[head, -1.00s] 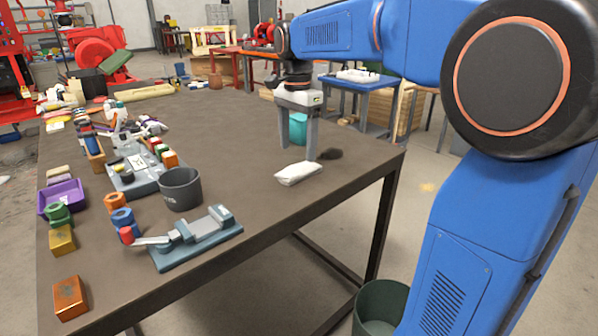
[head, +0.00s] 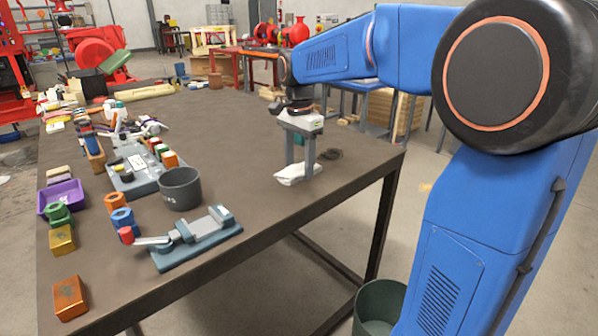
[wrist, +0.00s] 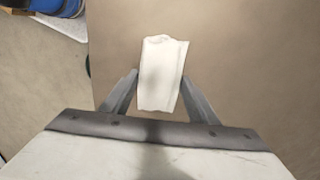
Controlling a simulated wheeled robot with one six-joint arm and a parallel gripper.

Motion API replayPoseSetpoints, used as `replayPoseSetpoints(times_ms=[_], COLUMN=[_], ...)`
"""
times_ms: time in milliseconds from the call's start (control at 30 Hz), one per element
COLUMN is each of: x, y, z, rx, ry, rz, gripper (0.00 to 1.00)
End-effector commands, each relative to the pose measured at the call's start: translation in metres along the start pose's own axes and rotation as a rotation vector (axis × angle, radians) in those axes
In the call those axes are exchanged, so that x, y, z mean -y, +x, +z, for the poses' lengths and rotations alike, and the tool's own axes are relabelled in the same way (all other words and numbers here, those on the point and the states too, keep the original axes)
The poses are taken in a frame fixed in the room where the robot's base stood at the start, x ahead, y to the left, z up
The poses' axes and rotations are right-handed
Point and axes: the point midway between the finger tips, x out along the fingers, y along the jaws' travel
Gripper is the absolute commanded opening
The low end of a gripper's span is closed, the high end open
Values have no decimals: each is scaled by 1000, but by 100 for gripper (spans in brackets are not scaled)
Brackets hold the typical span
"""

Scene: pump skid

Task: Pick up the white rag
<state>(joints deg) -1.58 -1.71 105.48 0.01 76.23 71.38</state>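The white rag (head: 296,174) lies on the brown table (head: 255,130) near its right front edge. It is a small folded bundle. My gripper (head: 301,170) points down over it, with its fingertips low at the rag. In the wrist view the rag (wrist: 162,72) sits between and partly beyond the two open fingers (wrist: 160,82), one on each side. The fingers hide part of the rag in the head view.
A dark grey cup (head: 180,189) and a blue-grey vise (head: 197,238) stand to the left of the rag. A purple tray (head: 62,197) and several coloured blocks lie farther left. A green bin (head: 380,305) stands on the floor below the table's right side.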

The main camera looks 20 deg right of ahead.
Motion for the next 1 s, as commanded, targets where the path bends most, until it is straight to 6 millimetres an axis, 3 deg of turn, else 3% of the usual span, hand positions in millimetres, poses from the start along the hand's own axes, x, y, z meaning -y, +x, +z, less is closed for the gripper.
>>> replayPoseSetpoints(times_ms=[33, 100, 467, 1000], x=[0, 0, 1, 1], y=[0, 0, -7, -91], z=[0, 0, 0, 0], rx=[0, 0, -1, -1], ry=[0, 0, 0, 0], rz=[0, 0, -2, -2], gripper=[41, 27, 27, 27])
